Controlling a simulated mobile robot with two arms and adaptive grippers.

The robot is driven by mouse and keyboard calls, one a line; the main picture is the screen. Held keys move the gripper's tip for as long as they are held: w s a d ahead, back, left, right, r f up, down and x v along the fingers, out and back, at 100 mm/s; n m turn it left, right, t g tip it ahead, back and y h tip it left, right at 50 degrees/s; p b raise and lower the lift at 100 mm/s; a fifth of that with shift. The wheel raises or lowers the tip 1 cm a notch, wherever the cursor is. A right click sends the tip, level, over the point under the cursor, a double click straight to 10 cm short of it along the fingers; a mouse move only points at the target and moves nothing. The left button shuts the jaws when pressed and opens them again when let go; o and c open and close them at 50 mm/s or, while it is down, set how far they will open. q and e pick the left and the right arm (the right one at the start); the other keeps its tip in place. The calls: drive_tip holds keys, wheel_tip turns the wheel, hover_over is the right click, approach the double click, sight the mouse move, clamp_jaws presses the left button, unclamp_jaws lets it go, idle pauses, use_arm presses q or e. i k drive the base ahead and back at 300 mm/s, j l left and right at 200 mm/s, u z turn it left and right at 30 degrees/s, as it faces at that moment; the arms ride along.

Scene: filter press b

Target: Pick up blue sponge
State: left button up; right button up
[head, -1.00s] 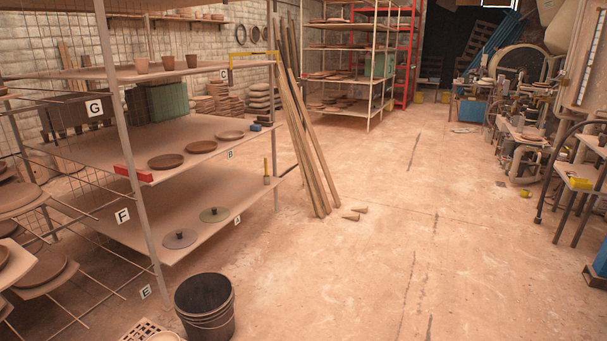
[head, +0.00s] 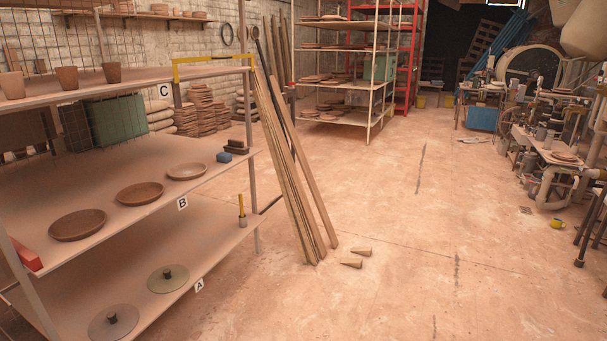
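A small blue block that looks like the blue sponge (head: 224,157) lies on shelf B (head: 100,226) of the rack at the left, near the shelf's right end. Dark brown blocks (head: 236,147) lie right behind it. Nothing covers its front. Neither of my grippers shows in the head view.
Brown plates (head: 140,193) stand on shelf B left of the sponge. Round lids (head: 168,279) and a yellow-handled tool (head: 241,211) are on shelf A below. Wooden planks (head: 290,170) lean by the rack's right end, with wedges (head: 351,263) on the floor. The floor (head: 400,220) in the middle is clear.

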sight(223, 157)
drive_tip(key=i, duration=2.15)
